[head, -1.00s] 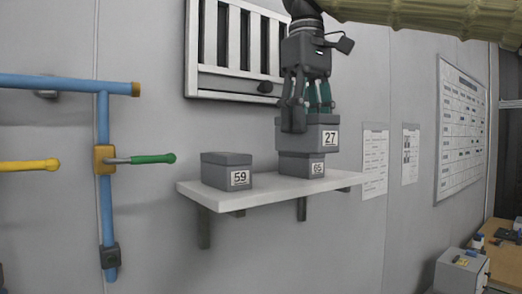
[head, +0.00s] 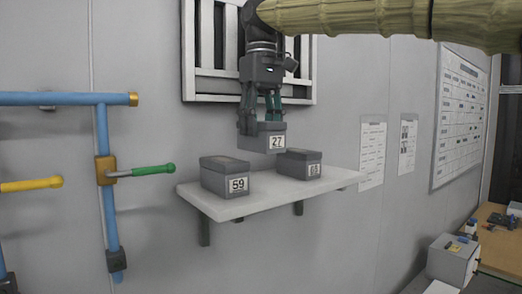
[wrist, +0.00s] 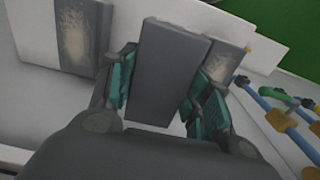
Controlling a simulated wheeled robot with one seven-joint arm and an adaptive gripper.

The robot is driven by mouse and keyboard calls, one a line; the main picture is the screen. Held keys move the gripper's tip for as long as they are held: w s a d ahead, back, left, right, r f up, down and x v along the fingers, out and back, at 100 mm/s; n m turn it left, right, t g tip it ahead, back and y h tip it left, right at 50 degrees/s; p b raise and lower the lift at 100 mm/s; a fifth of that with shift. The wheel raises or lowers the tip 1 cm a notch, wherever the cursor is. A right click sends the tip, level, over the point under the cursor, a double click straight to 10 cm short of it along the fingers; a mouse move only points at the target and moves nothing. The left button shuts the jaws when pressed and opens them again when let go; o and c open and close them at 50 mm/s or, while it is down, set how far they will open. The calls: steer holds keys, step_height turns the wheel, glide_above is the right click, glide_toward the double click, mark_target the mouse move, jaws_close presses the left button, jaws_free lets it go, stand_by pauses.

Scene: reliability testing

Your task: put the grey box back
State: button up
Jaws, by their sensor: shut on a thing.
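My gripper (head: 261,104) is shut on the grey box labelled 27 (head: 262,143). It holds this box above the white shelf (head: 240,208), over the space between two other grey boxes. Box 59 (head: 220,177) stands on the left of the shelf and box 65 (head: 299,164) on the right; its label is small and blurred now. In the wrist view the held box (wrist: 168,72) sits between the green finger pads, with one grey box (wrist: 88,38) to the left and another (wrist: 218,62) to the right. The held box's underside is hidden.
A slatted vent (head: 215,50) is on the wall behind my gripper. Blue pipes (head: 106,185) with a green-handled lever (head: 153,171) and a yellow handle (head: 32,184) stand at left. Papers (head: 373,153) hang at right. The shelf's right end is bare.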

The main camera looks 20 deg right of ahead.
mark_target(260, 151)
steer(key=shift+w+a+f+p, duration=0.1)
steer(key=shift+w+f+p, duration=0.2)
steer(key=shift+f, duration=0.45)
steer(key=shift+s+d+f+p, duration=0.15)
steer(key=shift+f+p, duration=0.05)
steer(key=shift+f, duration=0.25)
steer(key=shift+s+d+f+p, duration=0.1)
steer(key=shift+s+f+p, duration=0.1)
steer(key=shift+f, duration=0.2)
steer(key=shift+w+a+f+p, duration=0.2)
steer(key=shift+f+p, duration=0.15)
steer(key=shift+f, duration=0.2)
steer(key=shift+f+p, duration=0.75)
steer(key=shift+f, duration=0.15)
steer(key=shift+w+d+f, duration=0.15)
steer(key=shift+f, duration=0.35)
steer(key=shift+a, duration=0.25)
steer(key=shift+f, duration=0.1)
